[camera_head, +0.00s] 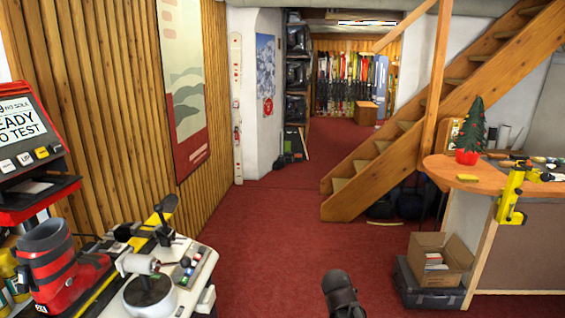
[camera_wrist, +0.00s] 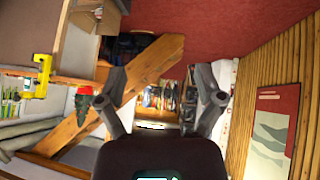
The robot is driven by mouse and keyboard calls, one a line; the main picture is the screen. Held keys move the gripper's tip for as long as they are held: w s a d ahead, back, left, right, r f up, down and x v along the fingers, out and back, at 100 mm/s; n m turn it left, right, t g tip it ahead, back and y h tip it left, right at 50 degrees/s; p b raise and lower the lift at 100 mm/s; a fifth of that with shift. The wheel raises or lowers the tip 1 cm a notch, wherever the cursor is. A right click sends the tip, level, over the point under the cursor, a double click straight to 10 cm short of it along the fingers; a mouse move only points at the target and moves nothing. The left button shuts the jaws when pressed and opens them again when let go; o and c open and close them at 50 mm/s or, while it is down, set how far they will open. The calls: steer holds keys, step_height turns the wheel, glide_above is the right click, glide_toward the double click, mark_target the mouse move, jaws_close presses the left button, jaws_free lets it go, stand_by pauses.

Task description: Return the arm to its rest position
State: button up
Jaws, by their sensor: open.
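My gripper (camera_wrist: 162,82) shows in the wrist view with its two grey fingers spread wide apart. It is open and nothing is between the fingers. Past the fingertips the wrist view shows the room upside down, with red carpet at the top and the staircase on the left. In the head view a dark rounded part of my arm rises from the bottom edge, right of centre, over the carpet. The rest of the arm is out of that view. No fingers can be made out there.
A bench with a red ski boot (camera_head: 62,265) stands at the lower left. A counter (camera_head: 470,182) with a yellow clamp (camera_head: 510,195) stands at the right. A cardboard box (camera_head: 440,259) sits below it. Wooden stairs (camera_head: 400,150) rise behind. The red carpet (camera_head: 270,235) between is clear.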

steer(key=s+a+f+n+g+y+p, duration=0.1)
steer(key=s+g, duration=0.6)
steer(key=s, duration=0.7)
steer(key=shift+s+f+n+y+p, duration=0.25)
steer(key=shift+f+y+p, duration=0.25)
steer(key=shift+y, duration=0.6)
